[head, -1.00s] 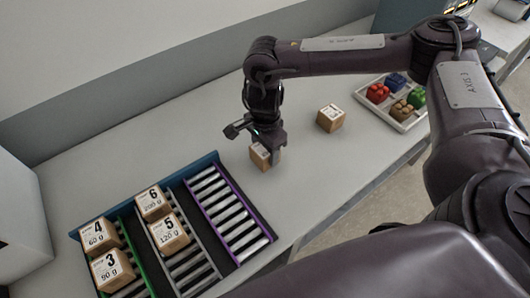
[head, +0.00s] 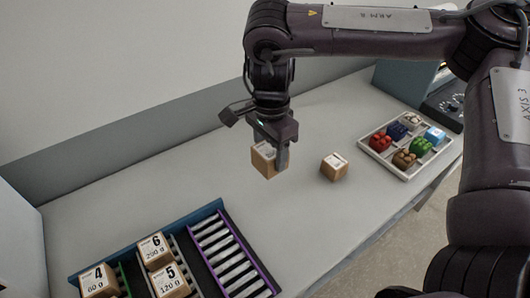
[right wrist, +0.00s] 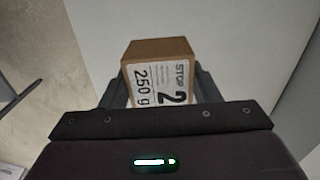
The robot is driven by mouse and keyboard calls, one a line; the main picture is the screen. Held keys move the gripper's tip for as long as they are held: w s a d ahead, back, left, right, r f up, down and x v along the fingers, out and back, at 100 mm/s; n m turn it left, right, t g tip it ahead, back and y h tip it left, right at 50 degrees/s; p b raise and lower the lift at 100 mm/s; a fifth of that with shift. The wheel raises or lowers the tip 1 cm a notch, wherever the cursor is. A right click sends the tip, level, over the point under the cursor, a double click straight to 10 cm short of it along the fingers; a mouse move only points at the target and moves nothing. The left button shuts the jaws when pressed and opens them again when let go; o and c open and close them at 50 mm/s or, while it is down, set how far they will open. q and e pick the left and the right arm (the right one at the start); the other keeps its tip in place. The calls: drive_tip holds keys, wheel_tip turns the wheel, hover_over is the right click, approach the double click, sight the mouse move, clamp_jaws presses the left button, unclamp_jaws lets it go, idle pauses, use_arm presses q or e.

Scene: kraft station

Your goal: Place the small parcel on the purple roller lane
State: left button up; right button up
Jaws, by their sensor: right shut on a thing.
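My right gripper (head: 275,153) is shut on a small cardboard parcel (head: 263,160) and holds it above the table. In the right wrist view this parcel (right wrist: 158,78) sits between the fingers, with a white label reading STOP 2, 250 g. The purple roller lane (head: 230,252) is at the lower middle of the head view, left of and nearer than the gripper. Its visible rollers are empty. Another small parcel (head: 334,167) stands on the table right of the gripper. My left gripper is not in view.
Parcels 4 (head: 99,281), 5 (head: 171,280) and 6 (head: 155,250) sit on the lanes left of the purple one. A white tray (head: 394,166) with several coloured blocks stands at the right. The table (head: 130,190) behind the lanes is clear.

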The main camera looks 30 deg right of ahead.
drive_tip(key=s+a+f+n, duration=0.3)
drive_tip(key=a+f+n, duration=0.1)
drive_tip(key=f+n, duration=0.15)
drive_tip(key=w+d+r+m+b, duration=0.25)
drive_tip(key=w+m, duration=0.35)
drive_tip(key=m, duration=0.6)
drive_tip(key=w+d+r+m+b, duration=0.1)
drive_tip(key=w+r+m, duration=0.3)
drive_tip(key=w+m, duration=0.55)
drive_tip(key=s+f, duration=0.1)
drive_tip(key=f, duration=0.5)
drive_tip(key=s+f+m, duration=0.1)
drive_tip(key=f, duration=0.6)
drive_tip(key=s+f+m, duration=0.1)
drive_tip(key=f, duration=0.5)
drive_tip(key=shift+d+f+b, duration=0.1)
drive_tip(key=shift+f+b, duration=0.05)
drive_tip(key=shift+b, duration=0.25)
drive_tip(key=shift+f, duration=0.45)
drive_tip(key=o, duration=1.1)
drive_tip(key=shift+f, duration=0.15)
drive_tip(key=shift+o, duration=0.2)
